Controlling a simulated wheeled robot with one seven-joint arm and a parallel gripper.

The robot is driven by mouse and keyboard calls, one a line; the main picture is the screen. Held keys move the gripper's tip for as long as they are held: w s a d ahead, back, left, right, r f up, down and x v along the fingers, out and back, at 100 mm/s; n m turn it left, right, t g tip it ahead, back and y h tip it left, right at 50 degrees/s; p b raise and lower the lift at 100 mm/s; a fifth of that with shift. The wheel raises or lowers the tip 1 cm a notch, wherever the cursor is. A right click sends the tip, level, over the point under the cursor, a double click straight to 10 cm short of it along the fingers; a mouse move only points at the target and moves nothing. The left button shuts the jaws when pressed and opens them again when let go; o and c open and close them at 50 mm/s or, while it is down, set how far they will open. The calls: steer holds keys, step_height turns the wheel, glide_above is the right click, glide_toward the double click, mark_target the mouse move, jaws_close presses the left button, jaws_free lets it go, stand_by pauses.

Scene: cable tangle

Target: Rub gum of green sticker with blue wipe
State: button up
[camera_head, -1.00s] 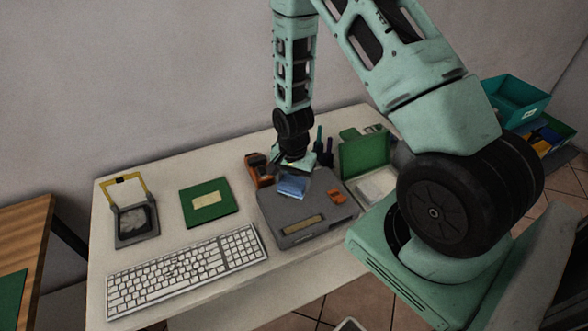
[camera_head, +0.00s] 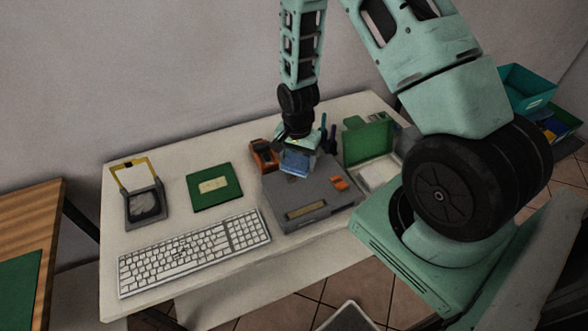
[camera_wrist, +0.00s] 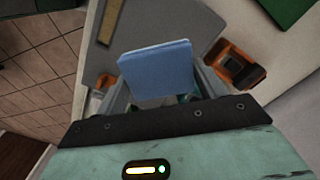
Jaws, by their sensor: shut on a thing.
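My gripper (camera_head: 299,147) is shut on the blue wipe (camera_head: 296,163), a flat folded light-blue piece. The wipe shows large between my fingers in the wrist view (camera_wrist: 157,70). I hold it over the back part of a grey case (camera_head: 310,190), seemingly a little above its top. The green square (camera_head: 200,202) lies flat on the table left of the case, with a beige patch (camera_head: 214,185) at its middle, which may be the gum. A corner of the green square shows at the top right in the wrist view (camera_wrist: 286,8).
A white keyboard (camera_head: 190,252) lies in front of the green square. A grey and yellow frame (camera_head: 143,203) is at the left. An orange and black tool (camera_head: 264,155) stands close left of my gripper. Dark pens (camera_head: 328,135) and an open green-lidded box (camera_head: 368,143) are to the right.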

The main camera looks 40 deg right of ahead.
steer(key=b, duration=0.2)
steer(key=shift+w+f+b, duration=0.15)
steer(key=shift+f+b, duration=0.15)
steer(key=shift+f, duration=0.1)
steer(key=shift+b, duration=1.05)
steer(key=shift+r+b, duration=0.1)
steer(key=shift+b, duration=0.25)
